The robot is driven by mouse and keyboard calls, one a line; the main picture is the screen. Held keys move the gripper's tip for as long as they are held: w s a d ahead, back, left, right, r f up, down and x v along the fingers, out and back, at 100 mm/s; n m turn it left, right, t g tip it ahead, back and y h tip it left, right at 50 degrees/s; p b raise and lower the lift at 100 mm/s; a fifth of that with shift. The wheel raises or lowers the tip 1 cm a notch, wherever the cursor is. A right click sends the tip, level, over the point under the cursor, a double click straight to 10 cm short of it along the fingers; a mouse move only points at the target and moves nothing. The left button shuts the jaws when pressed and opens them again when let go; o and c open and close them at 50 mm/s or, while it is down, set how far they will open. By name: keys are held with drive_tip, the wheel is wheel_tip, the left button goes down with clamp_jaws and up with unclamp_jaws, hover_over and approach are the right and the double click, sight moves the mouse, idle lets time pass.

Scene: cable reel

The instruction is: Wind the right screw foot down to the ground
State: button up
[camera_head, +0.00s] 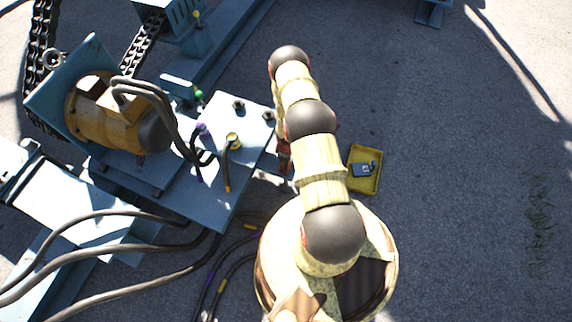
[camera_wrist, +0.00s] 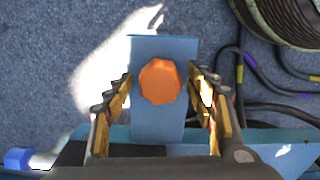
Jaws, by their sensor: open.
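In the wrist view an orange faceted screw head (camera_wrist: 160,82) sits on a flat blue plate (camera_wrist: 150,122), seen from above. It appears to be the top of the screw foot; anything below the plate is hidden. My gripper (camera_wrist: 161,88) is open, with one yellow-padded finger to the left of the orange head and one to the right. Gaps show on both sides, so neither finger touches it. How high the fingertips are relative to the head is hard to tell. In the head view my arm hides the screw foot and most of the gripper.
A blue machine deck (camera_head: 222,192) with a yellow motor (camera_head: 104,122) stands left of my arm. Black cables (camera_head: 120,252) run below it. A yellow tray (camera_head: 374,186) holding a small dark device lies right of the arm. Open ground (camera_head: 460,190) spreads farther right.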

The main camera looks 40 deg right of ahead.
drive_tip(key=shift+r, duration=3.75)
